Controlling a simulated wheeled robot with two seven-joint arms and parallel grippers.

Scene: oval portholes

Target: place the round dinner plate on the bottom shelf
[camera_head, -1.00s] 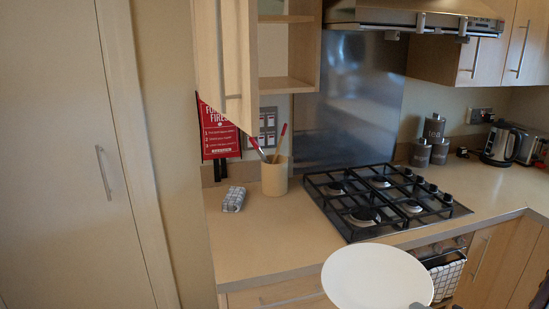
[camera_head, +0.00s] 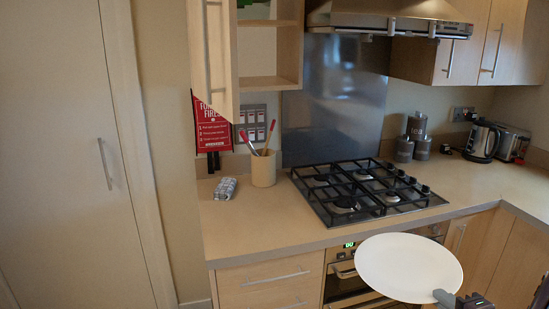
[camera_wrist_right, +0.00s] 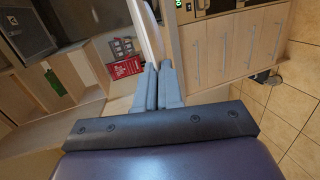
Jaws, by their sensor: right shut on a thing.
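The round dinner plate (camera_head: 405,268) is white and is held out in front of the oven, at the lower right of the head view. My right gripper (camera_head: 444,297) is shut on its near right rim. In the right wrist view the gripper fingers (camera_wrist_right: 158,88) are closed on the plate (camera_wrist_right: 147,32), which shows nearly edge-on. The bottom shelf (camera_head: 270,84) is in the open wall unit left of the hood, and its visible part looks empty. The plate is apart from it, lower and to the right. My left gripper is not in view.
A cupboard door (camera_head: 220,60) stands open at the left of the shelves. The hood (camera_head: 390,15) is to their right. On the counter (camera_head: 260,225) stand a utensil pot (camera_head: 263,170), a checked cloth item (camera_head: 226,188) and the gas hob (camera_head: 365,190). The front left counter is clear.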

